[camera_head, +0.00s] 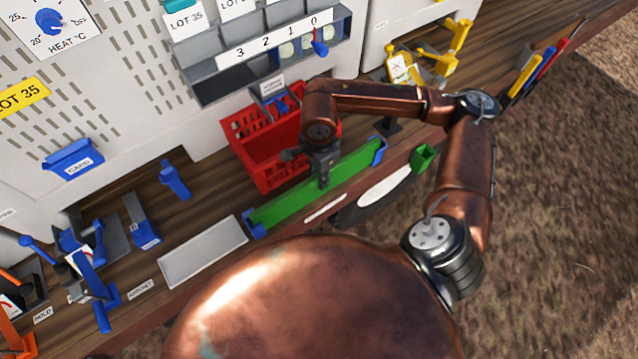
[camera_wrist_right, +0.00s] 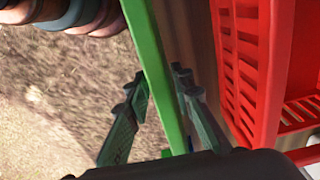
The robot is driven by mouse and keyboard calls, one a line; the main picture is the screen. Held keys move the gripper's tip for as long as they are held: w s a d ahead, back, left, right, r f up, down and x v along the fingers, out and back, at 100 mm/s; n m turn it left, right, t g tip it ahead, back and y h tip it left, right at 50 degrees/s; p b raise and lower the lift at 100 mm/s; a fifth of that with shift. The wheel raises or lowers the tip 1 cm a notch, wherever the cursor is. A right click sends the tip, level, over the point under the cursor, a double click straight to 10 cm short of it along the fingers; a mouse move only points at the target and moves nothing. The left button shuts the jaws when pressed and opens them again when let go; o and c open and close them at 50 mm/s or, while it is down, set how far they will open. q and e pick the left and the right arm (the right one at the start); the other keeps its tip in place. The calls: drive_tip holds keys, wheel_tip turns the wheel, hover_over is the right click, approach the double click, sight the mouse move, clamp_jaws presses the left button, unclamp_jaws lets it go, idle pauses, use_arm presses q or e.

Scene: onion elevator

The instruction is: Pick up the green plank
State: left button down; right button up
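The green plank (camera_head: 290,207) is a long, narrow board standing on edge along the front of the wooden bench. A blue bracket (camera_head: 377,152) is at its far end and another blue bracket (camera_head: 254,226) at its near end. My right gripper (camera_head: 323,180) points down over the middle of the plank. In the right wrist view, its two fingers (camera_wrist_right: 160,78) lie along opposite sides of the plank (camera_wrist_right: 152,62), with their tips against it or nearly so. The plank still looks level with the brackets. My left gripper is out of view.
A red basket (camera_head: 238,128) stands right behind the plank, close to my right gripper. A pale plate (camera_head: 203,252) lies left of the plank. A green block (camera_head: 423,158) is near its right end. Blue fixtures (camera_head: 98,268) crowd the bench's left. Carpet (camera_head: 565,220) lies beyond the bench edge.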

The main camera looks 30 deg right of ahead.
clamp_jaws()
drive_tip(key=shift+w+r, duration=0.1)
drive_tip(key=shift+r, duration=0.1)
idle(0.4)
